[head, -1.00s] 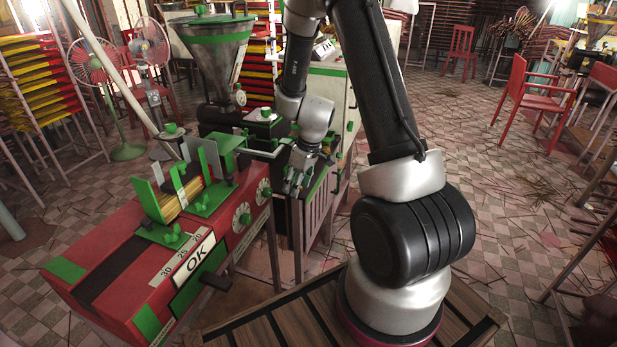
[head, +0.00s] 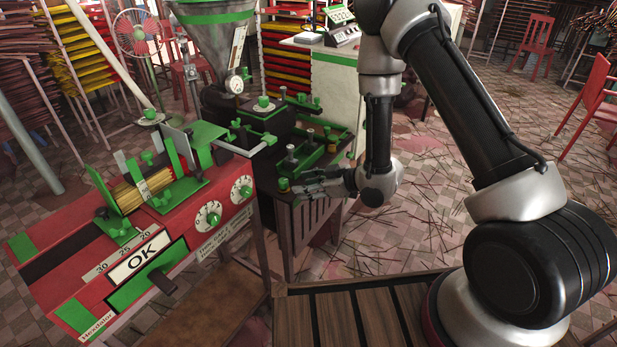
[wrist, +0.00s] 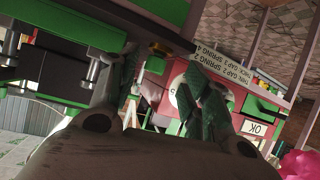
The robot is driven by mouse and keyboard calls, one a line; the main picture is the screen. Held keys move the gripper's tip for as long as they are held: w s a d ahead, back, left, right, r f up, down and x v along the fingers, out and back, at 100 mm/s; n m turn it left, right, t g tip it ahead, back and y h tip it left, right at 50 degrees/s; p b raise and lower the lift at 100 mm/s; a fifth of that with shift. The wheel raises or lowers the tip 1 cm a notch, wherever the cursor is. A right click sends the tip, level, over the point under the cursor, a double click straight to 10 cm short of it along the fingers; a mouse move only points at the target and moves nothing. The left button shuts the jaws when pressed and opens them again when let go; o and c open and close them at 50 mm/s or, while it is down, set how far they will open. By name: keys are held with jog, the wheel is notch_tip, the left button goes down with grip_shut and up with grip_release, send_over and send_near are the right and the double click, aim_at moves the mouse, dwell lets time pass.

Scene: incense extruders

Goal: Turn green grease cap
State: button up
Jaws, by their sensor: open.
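A small green cap on a brass-coloured base (head: 283,185) stands at the near corner of the dark bench; I take it for the grease cap. In the wrist view its brass ring and green part (wrist: 158,48) show just beyond the fingers. My gripper (head: 299,185) lies nearly level, coming from the right, with its fingertips close to the cap. In the wrist view my gripper (wrist: 155,90) is open with nothing between its fingers. I cannot tell whether a finger touches the cap.
The dark bench (head: 262,165) carries green rails and several metal posts (head: 309,136). A red machine (head: 205,235) with white dials and an OK plate (head: 141,257) stands to the left. A hopper (head: 215,50) rises behind. The floor on the right is open, strewn with sticks.

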aim_at(285, 181)
jog(key=shift+m+y, duration=0.3)
jog(key=shift+m, duration=0.2)
jog(key=w+a, duration=0.1)
jog(key=a, duration=0.1)
jog(key=w+a+f, duration=0.1)
jog(key=a, duration=0.1)
jog(key=w+a, duration=0.2)
jog(key=a, duration=0.1)
jog(key=shift+w+f, duration=0.1)
jog(key=shift+f, duration=0.1)
jog(key=shift+c, duration=0.2)
jog(key=c, duration=1)
